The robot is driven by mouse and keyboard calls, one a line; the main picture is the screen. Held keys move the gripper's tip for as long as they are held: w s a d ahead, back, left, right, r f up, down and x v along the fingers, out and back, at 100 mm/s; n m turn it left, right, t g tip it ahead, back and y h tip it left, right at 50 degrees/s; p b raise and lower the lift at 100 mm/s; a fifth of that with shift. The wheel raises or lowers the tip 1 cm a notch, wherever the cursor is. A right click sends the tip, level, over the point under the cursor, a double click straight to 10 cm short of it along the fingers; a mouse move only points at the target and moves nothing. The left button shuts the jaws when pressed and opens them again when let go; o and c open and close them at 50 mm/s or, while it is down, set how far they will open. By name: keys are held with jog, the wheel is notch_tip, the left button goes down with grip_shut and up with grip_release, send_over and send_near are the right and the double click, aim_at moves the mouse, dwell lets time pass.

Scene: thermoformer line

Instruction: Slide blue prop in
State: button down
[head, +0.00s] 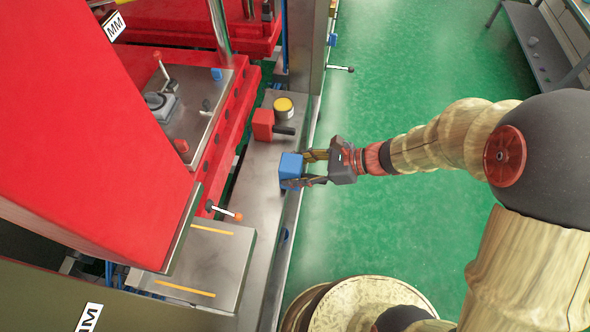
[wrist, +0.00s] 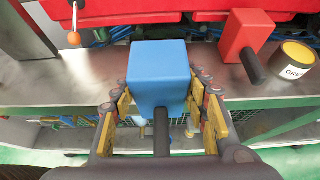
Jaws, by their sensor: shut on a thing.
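The blue prop (head: 290,166) is a blue block with a dark rod handle, which shows in the wrist view (wrist: 160,72). My gripper (head: 306,168) is shut on it, with a finger on each side of the block in the wrist view (wrist: 160,108). The prop is at the right edge of the grey metal ledge (head: 262,195). I cannot tell whether it touches the ledge. A red prop (head: 263,124) of similar shape with a dark handle sits farther back on the ledge, and also shows in the wrist view (wrist: 247,32).
A yellow-topped can (head: 284,107) stands beside the red prop. The red machine (head: 110,150) rises left of the ledge. A lever with an orange knob (head: 238,216) juts near a grey plate with yellow strips (head: 205,258). Green floor (head: 400,90) is open to the right.

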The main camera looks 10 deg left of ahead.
aim_at(283, 161)
jog(key=shift+w+a+f+b, duration=0.15)
jog(key=shift+a+b, duration=0.4)
jog(key=shift+a, duration=1.45)
jog(key=shift+w+a+r+b, duration=0.15)
jog(key=shift+a+b, duration=0.35)
jog(key=shift+a, duration=1.55)
jog(key=shift+w+a+f+b, duration=0.2)
jog(key=shift+a+b, duration=0.35)
jog(key=shift+a, duration=1.45)
jog(key=shift+d+f, duration=0.1)
jog(key=shift+f, duration=0.25)
jog(key=shift+b, duration=0.3)
jog(key=c, duration=0.9)
grip_release()
jog(key=shift+f, duration=0.15)
jog(key=v, duration=1.2)
